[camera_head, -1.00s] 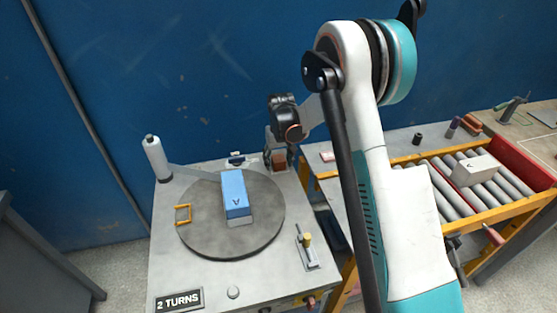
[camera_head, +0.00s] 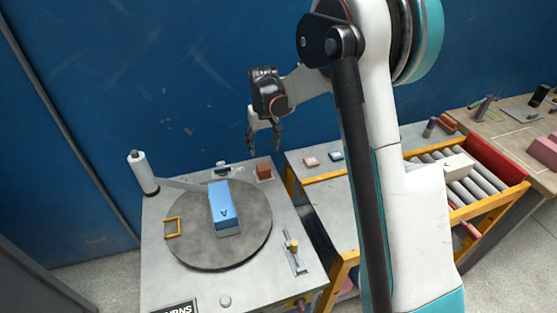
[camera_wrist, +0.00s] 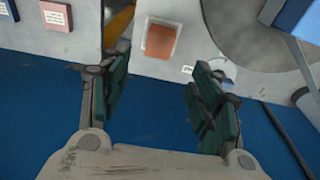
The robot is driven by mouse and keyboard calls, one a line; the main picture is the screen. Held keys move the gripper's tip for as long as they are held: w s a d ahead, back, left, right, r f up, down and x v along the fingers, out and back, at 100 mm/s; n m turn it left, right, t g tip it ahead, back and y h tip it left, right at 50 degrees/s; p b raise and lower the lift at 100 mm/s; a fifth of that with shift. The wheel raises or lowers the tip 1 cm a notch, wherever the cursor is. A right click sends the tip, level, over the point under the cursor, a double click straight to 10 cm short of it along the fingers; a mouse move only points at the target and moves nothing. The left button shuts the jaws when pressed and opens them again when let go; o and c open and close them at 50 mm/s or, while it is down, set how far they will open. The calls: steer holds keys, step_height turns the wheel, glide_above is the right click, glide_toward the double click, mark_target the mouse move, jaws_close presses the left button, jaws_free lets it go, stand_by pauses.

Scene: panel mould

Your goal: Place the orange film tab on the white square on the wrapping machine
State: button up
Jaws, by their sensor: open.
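The orange film tab (camera_head: 263,171) lies flat at the back right corner of the wrapping machine (camera_head: 160,285). In the wrist view the tab (camera_wrist: 160,42) lies inside the white square (camera_wrist: 149,60), with a pale rim showing around it. My gripper (camera_head: 264,148) is above and slightly behind that corner, apart from the tab. In the wrist view my gripper (camera_wrist: 160,95) has its two fingers spread wide, with nothing between them.
A blue box (camera_head: 222,203) stands on the round turntable (camera_head: 195,252). A white film roll (camera_head: 140,170) stands at the machine's back left. A blue wall is behind.

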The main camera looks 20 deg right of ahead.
steer(key=s+r+t, duration=0.3)
steer(key=s+r, duration=1.3)
steer(key=s, duration=0.1)
steer(key=s+t, duration=0.2)
steer(key=s, duration=1.6)
steer(key=shift+s+f+t, duration=0.25)
steer(key=shift+s+t, duration=0.1)
steer(key=shift+t, duration=0.05)
